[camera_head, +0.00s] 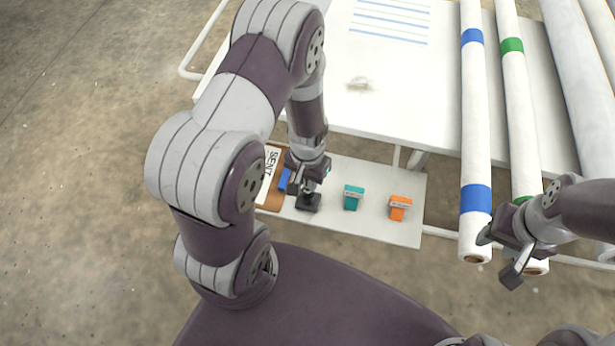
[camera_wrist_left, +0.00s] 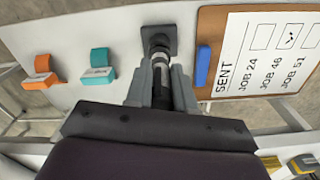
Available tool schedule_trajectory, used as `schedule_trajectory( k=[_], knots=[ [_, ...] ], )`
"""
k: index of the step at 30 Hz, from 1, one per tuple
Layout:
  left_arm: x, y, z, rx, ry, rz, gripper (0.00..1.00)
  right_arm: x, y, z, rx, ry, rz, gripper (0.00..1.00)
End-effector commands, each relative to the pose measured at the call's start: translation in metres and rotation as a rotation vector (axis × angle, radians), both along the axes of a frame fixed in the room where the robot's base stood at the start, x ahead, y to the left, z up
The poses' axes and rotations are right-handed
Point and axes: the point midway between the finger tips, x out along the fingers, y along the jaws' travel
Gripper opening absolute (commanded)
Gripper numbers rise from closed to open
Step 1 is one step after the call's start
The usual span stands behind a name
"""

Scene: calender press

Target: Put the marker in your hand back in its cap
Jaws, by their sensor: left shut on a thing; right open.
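My left gripper (camera_head: 308,187) is shut on the marker, and its fingers show in the left wrist view (camera_wrist_left: 160,85). The marker (camera_wrist_left: 161,93) is dark with lighter bands and lies lengthwise between the fingers, mostly hidden by them in the head view. Its far end points at a black square block (camera_head: 308,203) on the white shelf, also in the left wrist view (camera_wrist_left: 158,38). The cap is not clearly distinct from the block and marker; I cannot tell whether the marker's end is inside it. My right gripper (camera_head: 507,258) is open and empty near the rolls.
On the shelf (camera_head: 335,225) stand a teal block (camera_head: 352,197) and an orange block (camera_head: 398,207), right of the black one. A clipboard (camera_wrist_left: 262,52) marked SENT and a blue piece (camera_wrist_left: 203,66) lie on its other side. White rolls (camera_head: 478,140) rest at the right.

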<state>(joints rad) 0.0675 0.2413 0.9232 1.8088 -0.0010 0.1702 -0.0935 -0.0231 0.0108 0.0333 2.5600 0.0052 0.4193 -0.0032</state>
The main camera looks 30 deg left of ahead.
Motion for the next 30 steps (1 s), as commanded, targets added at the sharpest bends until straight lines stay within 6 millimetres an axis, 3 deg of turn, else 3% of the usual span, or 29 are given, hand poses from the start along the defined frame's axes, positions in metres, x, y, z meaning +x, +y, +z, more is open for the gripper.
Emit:
schedule_trajectory(
  k=[18, 19, 21, 22, 30],
  knots=[
    [0.000, 0.000, -0.013, 0.000, 0.000, 0.000, 0.00, 0.000, 0.000, -0.009, 0.000, 0.000, 0.000, 0.43],
    [0.000, 0.000, -0.013, 0.000, 0.000, 0.000, 0.26, 0.000, 0.000, -0.009, 0.000, 0.000, 0.000, 0.43],
    [0.000, 0.000, -0.013, 0.000, 0.000, 0.000, 0.49, 0.000, 0.000, -0.009, 0.000, 0.000, 0.000, 0.43],
    [0.000, 0.000, -0.013, 0.000, 0.000, 0.000, 0.53, 0.000, 0.000, -0.009, 0.000, 0.000, 0.000, 0.43],
    [0.000, 0.000, -0.011, 0.000, 0.000, 0.000, 0.53, 0.000, 0.000, -0.008, 0.000, 0.000, 0.000, 0.43]
  ],
)
